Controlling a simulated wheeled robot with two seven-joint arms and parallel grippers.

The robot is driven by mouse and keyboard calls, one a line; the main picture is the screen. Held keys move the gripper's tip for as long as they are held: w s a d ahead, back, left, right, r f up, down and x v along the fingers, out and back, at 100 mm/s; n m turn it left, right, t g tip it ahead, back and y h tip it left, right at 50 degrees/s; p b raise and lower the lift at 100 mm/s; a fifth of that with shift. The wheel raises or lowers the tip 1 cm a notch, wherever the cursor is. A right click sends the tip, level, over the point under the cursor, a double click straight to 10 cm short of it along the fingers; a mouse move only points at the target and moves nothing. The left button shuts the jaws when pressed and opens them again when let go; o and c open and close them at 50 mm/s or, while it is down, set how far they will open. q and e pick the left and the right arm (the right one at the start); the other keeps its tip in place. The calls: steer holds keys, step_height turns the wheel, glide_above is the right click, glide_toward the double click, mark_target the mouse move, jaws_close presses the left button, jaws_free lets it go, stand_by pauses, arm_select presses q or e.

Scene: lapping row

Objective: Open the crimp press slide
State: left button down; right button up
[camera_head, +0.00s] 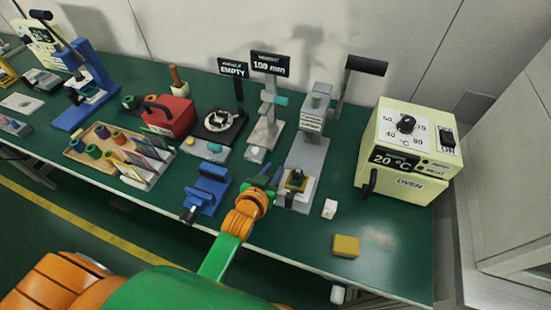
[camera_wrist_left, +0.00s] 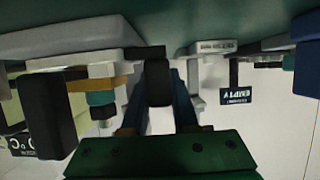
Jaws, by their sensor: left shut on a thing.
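The crimp press (camera_head: 308,150) is a grey machine with a raised lever ending in a black grip (camera_head: 366,65). At its front is the pale slide (camera_head: 304,195), with a dark and yellowish piece on top. My left gripper (camera_head: 268,182) is at the left side of the slide. In the left wrist view its two dark fingers (camera_wrist_left: 160,105) are shut on a black handle (camera_wrist_left: 159,82). This handle appears joined by a short dark bar to the pale slide (camera_wrist_left: 105,69); in the head view the fingers mostly hide it. My right gripper is not in view.
A blue clamp-like fixture (camera_head: 207,190) stands close left of my left gripper. A white block (camera_head: 329,209) and a yellow block (camera_head: 346,246) lie to the right, before the oven (camera_head: 408,150). The bench (camera_head: 395,265) is clear around the yellow block.

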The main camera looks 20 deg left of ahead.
arm_select(q)
steer(key=shift+w, duration=0.1)
steer(key=c, duration=1)
jaws_free()
steer(key=shift+o, duration=0.2)
steer(key=shift+r, duration=0.1)
steer(key=v, duration=0.7)
steer(key=shift+p, duration=0.35)
